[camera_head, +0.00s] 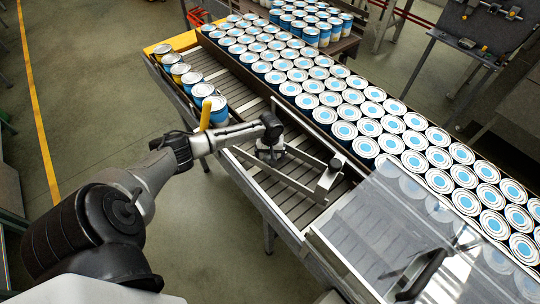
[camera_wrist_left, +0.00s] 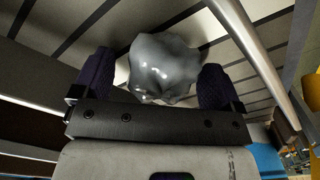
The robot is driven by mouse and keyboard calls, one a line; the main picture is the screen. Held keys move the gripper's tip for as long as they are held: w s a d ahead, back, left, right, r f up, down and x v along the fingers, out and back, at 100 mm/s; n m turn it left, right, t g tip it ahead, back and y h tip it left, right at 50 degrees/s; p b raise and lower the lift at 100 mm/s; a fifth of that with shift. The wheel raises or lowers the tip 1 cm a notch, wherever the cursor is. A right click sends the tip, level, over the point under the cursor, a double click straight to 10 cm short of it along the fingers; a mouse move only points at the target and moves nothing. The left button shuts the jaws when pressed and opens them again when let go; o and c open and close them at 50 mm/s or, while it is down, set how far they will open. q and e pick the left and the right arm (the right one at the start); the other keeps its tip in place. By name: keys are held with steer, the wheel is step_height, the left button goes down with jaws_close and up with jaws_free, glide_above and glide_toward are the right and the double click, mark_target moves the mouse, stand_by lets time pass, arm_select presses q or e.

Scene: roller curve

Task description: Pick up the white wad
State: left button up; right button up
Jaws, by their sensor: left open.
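The wad (camera_wrist_left: 163,68) looks pale grey and shiny in the left wrist view, a crumpled lump lying over the roller slats. My left gripper (camera_wrist_left: 155,84) is open, with one dark finger on each side of the wad; I cannot tell whether either finger touches it. In the head view my left gripper (camera_head: 269,152) is low over the roller conveyor (camera_head: 328,218), between the metal guide bars. I cannot make out the wad in the head view, where the gripper and wrist cover that spot. My right gripper is in neither view.
Metal guide bars (camera_head: 273,178) run close beside the gripper; a bar (camera_wrist_left: 252,55) also passes right of the wad in the wrist view. Several cans (camera_head: 202,90) stand up the lane. Rows of cans (camera_head: 345,130) fill the neighbouring lane. A clear cover (camera_head: 385,235) spans the near end.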

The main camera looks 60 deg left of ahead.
arm_select(q)
steer(key=shift+c, duration=0.4)
steer(key=c, duration=0.9)
steer(key=shift+r, duration=0.15)
